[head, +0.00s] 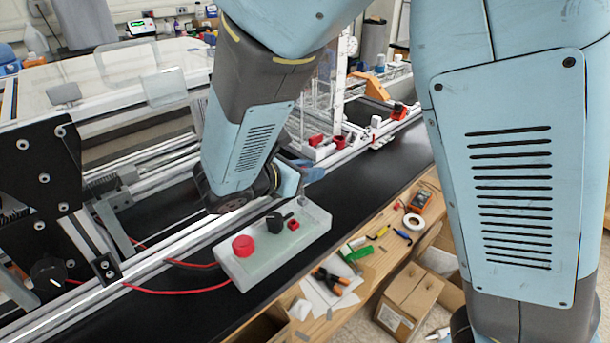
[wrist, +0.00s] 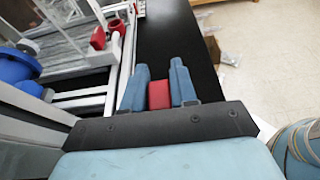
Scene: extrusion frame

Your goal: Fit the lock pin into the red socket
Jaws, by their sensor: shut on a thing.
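My gripper (wrist: 159,90) has its two blue fingers closed on a small red piece, taken as the lock pin (wrist: 159,95). Its lower end is hidden in the wrist view. In the head view my gripper (head: 308,172) shows only partly past my arm, above the black belt and just behind the control box. Small red parts (head: 316,141) sit on the frame beyond the gripper. In the wrist view a red part (wrist: 98,38) stands left of and beyond the fingers, apart from them. I cannot tell for certain which red part is the socket.
A pale control box (head: 270,250) with a red button, black knob and small red piece stands near my gripper. Red cables run from its left. The black belt (head: 375,180) is clear to the right. Tools and cardboard boxes (head: 408,297) lie beyond its near edge.

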